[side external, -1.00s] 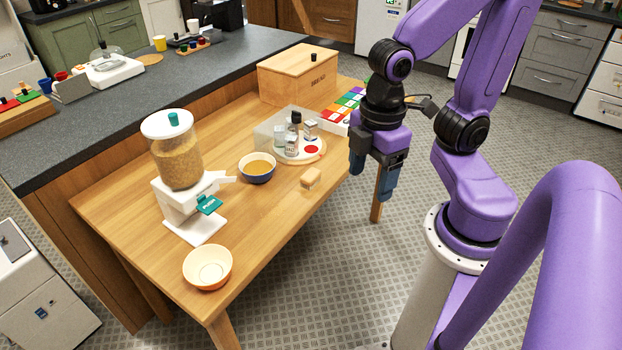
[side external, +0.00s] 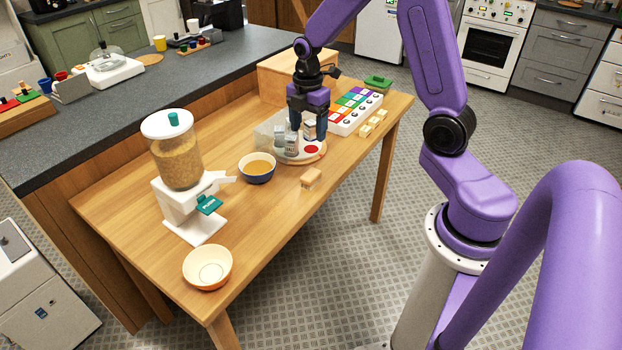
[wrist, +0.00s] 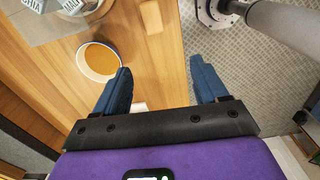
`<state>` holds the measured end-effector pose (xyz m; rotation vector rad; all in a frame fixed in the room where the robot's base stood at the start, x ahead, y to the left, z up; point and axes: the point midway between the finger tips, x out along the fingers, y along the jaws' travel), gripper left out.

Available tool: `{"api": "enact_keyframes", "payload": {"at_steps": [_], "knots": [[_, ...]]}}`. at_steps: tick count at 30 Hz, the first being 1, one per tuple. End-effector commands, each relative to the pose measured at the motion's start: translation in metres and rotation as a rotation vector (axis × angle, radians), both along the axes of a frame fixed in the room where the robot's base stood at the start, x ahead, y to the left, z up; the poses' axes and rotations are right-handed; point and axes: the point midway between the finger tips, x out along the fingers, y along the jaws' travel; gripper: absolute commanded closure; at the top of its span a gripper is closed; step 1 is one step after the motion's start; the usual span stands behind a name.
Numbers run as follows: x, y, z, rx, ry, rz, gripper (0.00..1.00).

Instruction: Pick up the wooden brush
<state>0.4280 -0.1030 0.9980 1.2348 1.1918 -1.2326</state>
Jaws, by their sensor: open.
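The wooden brush (side external: 311,179) is a small tan block with a paler side. It lies on the table near the edge that faces my base, right of the blue bowl. A small tan block that looks like it shows at the top of the wrist view (wrist: 151,17). My gripper (side external: 308,134) points down with blue fingers, above and in front of the round board with jars, behind the brush. In the wrist view my gripper (wrist: 160,68) is open, with nothing held between its fingers. The fingers are apart from the brush.
A blue bowl of orange contents (side external: 257,168) stands left of the brush. Jars (side external: 291,147) stand on the round board. A grain dispenser (side external: 180,170), cream bowl (side external: 208,268), wooden box (side external: 285,75) and colored tray (side external: 355,112) are around. The table front of the brush is clear.

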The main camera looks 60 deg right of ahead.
Motion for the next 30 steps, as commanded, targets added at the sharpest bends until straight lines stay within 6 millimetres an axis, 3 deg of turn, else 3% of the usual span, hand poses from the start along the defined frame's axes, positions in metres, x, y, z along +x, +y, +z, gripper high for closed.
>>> {"api": "enact_keyframes", "payload": {"at_steps": [3, 6, 11, 24, 30], "knots": [[0.005, -0.019, -0.007, 0.000, 0.003, 0.019, 0.28], [0.007, -0.025, -0.011, 0.000, 0.003, 0.031, 0.28], [0.006, -0.026, -0.030, 0.001, 0.007, 0.035, 0.28], [0.006, -0.026, -0.105, 0.001, 0.007, 0.034, 0.28], [0.007, -0.026, -0.126, 0.000, 0.004, 0.034, 0.28]]}}
